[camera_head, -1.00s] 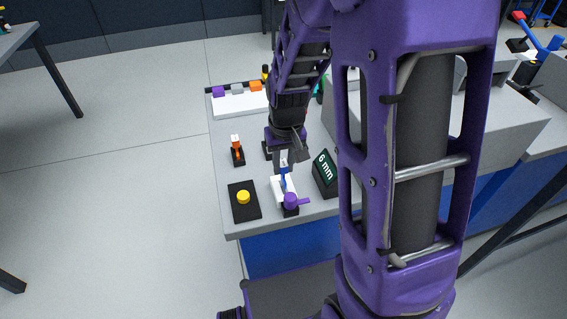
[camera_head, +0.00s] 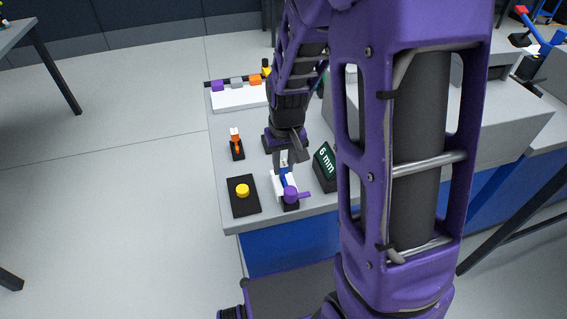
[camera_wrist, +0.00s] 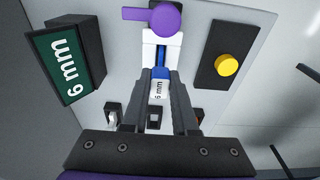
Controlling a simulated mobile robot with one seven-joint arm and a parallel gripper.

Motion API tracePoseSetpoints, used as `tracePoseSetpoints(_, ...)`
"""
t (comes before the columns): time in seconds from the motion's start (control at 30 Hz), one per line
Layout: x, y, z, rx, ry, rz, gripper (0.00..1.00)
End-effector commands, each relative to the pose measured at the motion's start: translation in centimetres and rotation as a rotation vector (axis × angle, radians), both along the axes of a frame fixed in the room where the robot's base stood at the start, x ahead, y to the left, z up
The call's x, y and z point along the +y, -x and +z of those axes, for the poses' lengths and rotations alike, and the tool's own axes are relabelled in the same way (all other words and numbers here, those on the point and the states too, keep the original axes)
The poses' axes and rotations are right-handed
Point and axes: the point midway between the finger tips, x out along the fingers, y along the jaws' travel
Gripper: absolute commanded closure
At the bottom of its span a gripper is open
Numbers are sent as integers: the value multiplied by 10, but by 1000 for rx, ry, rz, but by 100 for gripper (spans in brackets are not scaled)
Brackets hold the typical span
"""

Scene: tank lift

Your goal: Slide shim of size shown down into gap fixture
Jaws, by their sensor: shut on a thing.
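My gripper (camera_wrist: 161,78) is shut on a blue shim (camera_wrist: 161,72) with a white "6 mm" label, seen in the wrist view. In the head view, my gripper (camera_head: 285,160) holds the blue shim (camera_head: 283,178) upright at the white gap fixture (camera_head: 276,184), which has a purple knob (camera_head: 291,194). In the wrist view, the fixture (camera_wrist: 150,38) is just beyond my fingertips, with the purple knob (camera_wrist: 165,17) past it. The shim's lower end is hidden, so I cannot tell how deep it sits. A dark sign (camera_head: 326,161) reads "6 mm".
A yellow button (camera_head: 242,190) on a black plate is left of the fixture. An orange piece with a white top (camera_head: 236,142) stands in a black holder behind it. A white rack (camera_head: 238,98) with purple, grey and orange pieces is at the back. A grey housing stands right.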

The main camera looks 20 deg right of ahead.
Motion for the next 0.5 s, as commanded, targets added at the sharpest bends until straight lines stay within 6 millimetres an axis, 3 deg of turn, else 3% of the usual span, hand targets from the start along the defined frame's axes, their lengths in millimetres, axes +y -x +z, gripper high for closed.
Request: tracePoseSetpoints(0.5, 0, 0, -12, -1, 0, 0, 100)
